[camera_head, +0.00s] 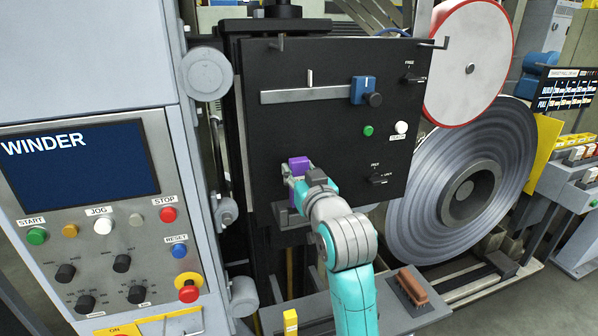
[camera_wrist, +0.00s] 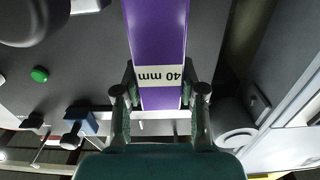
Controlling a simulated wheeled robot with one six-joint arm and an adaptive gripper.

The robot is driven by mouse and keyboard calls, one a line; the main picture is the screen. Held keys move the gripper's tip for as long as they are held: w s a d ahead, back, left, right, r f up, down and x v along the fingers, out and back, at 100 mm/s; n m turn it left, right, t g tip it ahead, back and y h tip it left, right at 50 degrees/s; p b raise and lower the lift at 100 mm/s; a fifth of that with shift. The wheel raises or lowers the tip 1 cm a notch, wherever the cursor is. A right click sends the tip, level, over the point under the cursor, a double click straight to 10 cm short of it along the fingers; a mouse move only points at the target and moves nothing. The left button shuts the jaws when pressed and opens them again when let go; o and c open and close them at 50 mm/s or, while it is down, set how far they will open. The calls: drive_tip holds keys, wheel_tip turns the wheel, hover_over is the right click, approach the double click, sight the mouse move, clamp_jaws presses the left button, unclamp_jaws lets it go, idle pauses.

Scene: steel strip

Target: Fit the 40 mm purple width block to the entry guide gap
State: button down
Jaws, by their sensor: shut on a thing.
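My gripper (camera_head: 298,178) is in front of the lower left of a black panel, shut on the purple width block (camera_head: 298,163). In the wrist view my gripper's two fingers (camera_wrist: 160,92) stand on either side of the purple block (camera_wrist: 157,40), which shows a white label reading 40 mm upside down. Above it in the head view, a grey rail (camera_head: 305,95) carries a pale upright pin (camera_head: 310,78) at its middle and a blue slider (camera_head: 361,90) with a dark knob at its right. The block is well below the rail. The block's lower part is hidden by my gripper.
The black panel (camera_head: 262,135) also has a green button (camera_head: 368,131), a white button (camera_head: 401,127) and two dark switches. A grey ledge (camera_head: 285,214) is just below my gripper. The WINDER console (camera_head: 85,240) stands left; a large steel coil (camera_head: 425,215) is right.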

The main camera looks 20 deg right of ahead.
drive_tip(key=shift+f, duration=1.95)
idle(0.6)
drive_tip(key=c, duration=0.6)
unclamp_jaws()
drive_tip(key=shift+s, duration=0.1)
drive_tip(key=s, duration=1.2)
drive_tip(key=shift+w, duration=0.1)
